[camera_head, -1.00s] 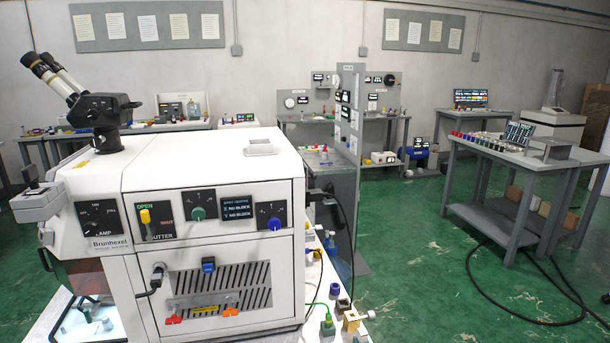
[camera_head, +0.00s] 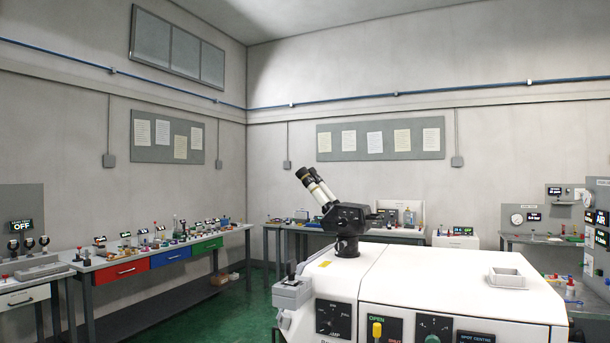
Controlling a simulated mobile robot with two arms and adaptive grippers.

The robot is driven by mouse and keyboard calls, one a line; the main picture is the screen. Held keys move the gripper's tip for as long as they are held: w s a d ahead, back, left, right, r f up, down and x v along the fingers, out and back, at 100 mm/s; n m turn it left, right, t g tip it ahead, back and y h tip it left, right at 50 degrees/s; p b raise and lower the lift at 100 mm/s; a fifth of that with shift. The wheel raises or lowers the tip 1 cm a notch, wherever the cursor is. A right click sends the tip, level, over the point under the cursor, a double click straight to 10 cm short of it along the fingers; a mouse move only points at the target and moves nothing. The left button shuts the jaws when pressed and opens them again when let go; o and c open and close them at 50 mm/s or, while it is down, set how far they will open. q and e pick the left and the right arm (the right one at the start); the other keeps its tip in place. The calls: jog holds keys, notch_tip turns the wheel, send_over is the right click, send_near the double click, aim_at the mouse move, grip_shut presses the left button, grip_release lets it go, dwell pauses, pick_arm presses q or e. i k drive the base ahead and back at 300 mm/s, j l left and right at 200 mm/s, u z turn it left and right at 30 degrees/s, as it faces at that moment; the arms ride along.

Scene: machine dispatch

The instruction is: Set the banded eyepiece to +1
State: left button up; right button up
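The microscope head (camera_head: 346,217) is black and stands on top of a white machine (camera_head: 385,268). Its two pale eyepiece tubes (camera_head: 317,188) point up and to the left, with dark ends. A dark ring and a yellowish tint show near the upper end of one eyepiece (camera_head: 304,174), but which eyepiece is banded and any scale marks are too small to read. Neither of my grippers is in view.
The machine's front has a lamp dial (camera_head: 336,317), a yellow shutter lever (camera_head: 377,329) and a green knob (camera_head: 432,339). A grey box with a stick (camera_head: 291,292) juts from its left side. A bench with coloured drawers (camera_head: 165,257) stands at the left. Green floor (camera_head: 255,292) shows between.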

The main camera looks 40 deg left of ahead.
aim_at(303, 174)
jog(key=k+j, duration=0.1)
jog(key=j, duration=1.05)
jog(key=k+j, duration=0.15)
jog(key=j, duration=1)
jog(key=k+j, duration=0.15)
jog(key=j, duration=0.95)
jog(key=j+z, duration=0.4)
jog(key=j, duration=0.3)
